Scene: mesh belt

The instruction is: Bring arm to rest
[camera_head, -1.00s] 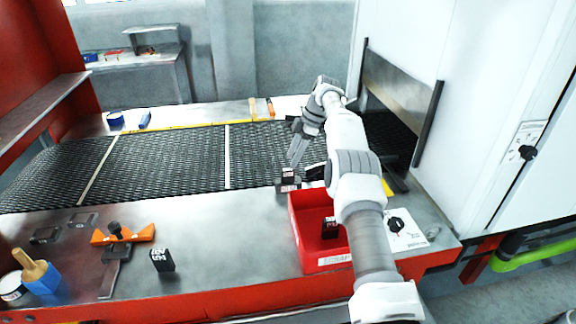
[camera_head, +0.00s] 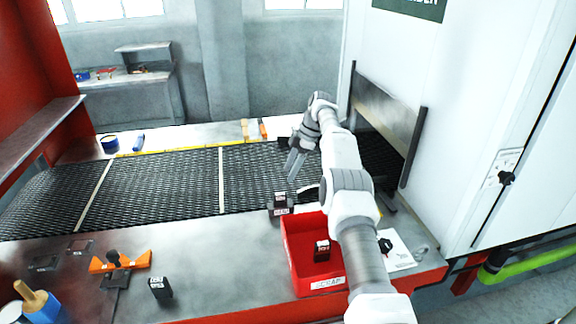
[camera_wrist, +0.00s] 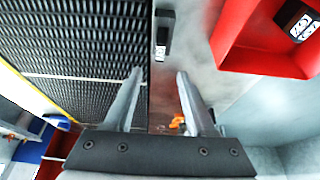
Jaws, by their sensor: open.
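My arm (camera_head: 350,190) reaches up from the bottom right over the red scrap bin toward the mesh belt. My gripper (camera_head: 292,165) hangs above the near edge of the belt, fingers pointing down. In the wrist view my gripper (camera_wrist: 160,78) shows two fingers spread apart with nothing between them. A small dark block with a white label (camera_head: 281,203) is at the belt's near edge, below the gripper. It also shows in the wrist view (camera_wrist: 163,32), ahead of the fingertips and apart from them.
The red bin (camera_head: 291,262) holds a dark labelled block (camera_head: 321,250). Another dark block (camera_head: 160,289) stands on the metal table, near an orange fixture (camera_head: 136,262). A white machine housing (camera_head: 470,110) rises at right. The mesh belt (camera_head: 150,190) is largely clear.

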